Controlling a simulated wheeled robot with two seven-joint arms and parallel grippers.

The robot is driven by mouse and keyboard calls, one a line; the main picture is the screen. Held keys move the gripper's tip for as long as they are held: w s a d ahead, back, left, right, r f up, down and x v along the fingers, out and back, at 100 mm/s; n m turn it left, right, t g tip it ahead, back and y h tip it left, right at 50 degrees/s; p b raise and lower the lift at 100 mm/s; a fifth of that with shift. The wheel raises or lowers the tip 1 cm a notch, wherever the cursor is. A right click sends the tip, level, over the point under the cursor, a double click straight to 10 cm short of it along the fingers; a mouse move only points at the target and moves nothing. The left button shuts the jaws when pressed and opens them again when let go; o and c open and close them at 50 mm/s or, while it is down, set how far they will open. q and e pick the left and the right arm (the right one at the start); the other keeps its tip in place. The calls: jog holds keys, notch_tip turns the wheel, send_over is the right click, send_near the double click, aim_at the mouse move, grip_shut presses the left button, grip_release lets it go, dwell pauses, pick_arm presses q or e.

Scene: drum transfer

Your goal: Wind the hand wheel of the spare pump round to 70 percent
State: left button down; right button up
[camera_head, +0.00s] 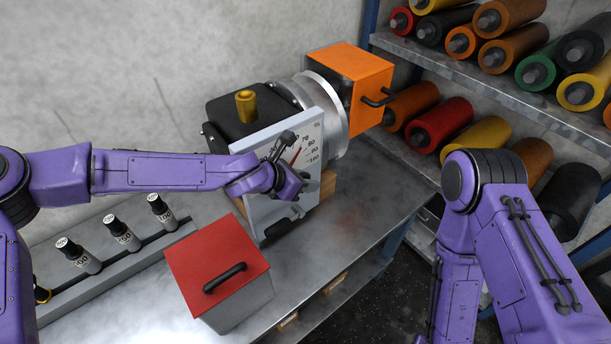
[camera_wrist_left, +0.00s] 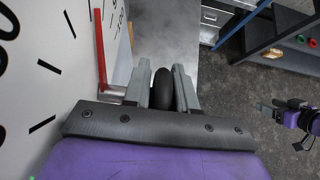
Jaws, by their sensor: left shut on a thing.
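The pump (camera_head: 335,100) stands on the bench against the wall, with a white dial plate (camera_head: 316,128) facing the front. The dial carries black marks and percent figures. A red pointer (camera_head: 296,157) lies near the 70 and 80 marks; it also shows in the left wrist view (camera_wrist_left: 101,50). My left gripper (camera_head: 292,198) is in front of the dial's lower part. In the left wrist view its fingers (camera_wrist_left: 165,85) are shut on a dark rounded handle (camera_wrist_left: 165,88), apparently the hand wheel's. The rest of the wheel is hidden. My right gripper (camera_wrist_left: 266,108) shows small at the right edge, its fingers unclear.
A grey box with a red lid (camera_head: 212,255) and black handle stands on the bench (camera_head: 350,235) below the dial. Several labelled bottles (camera_head: 122,233) stand in a rack at left. Shelves of coloured rolls (camera_head: 440,120) are at right.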

pick_arm(q)
jog(key=c, duration=1)
grip_release()
jog(key=v, duration=1)
jog(key=shift+a, duration=0.25)
jog(key=shift+r, duration=0.1)
jog(key=shift+s+a, duration=0.1)
jog(key=shift+s, duration=0.05)
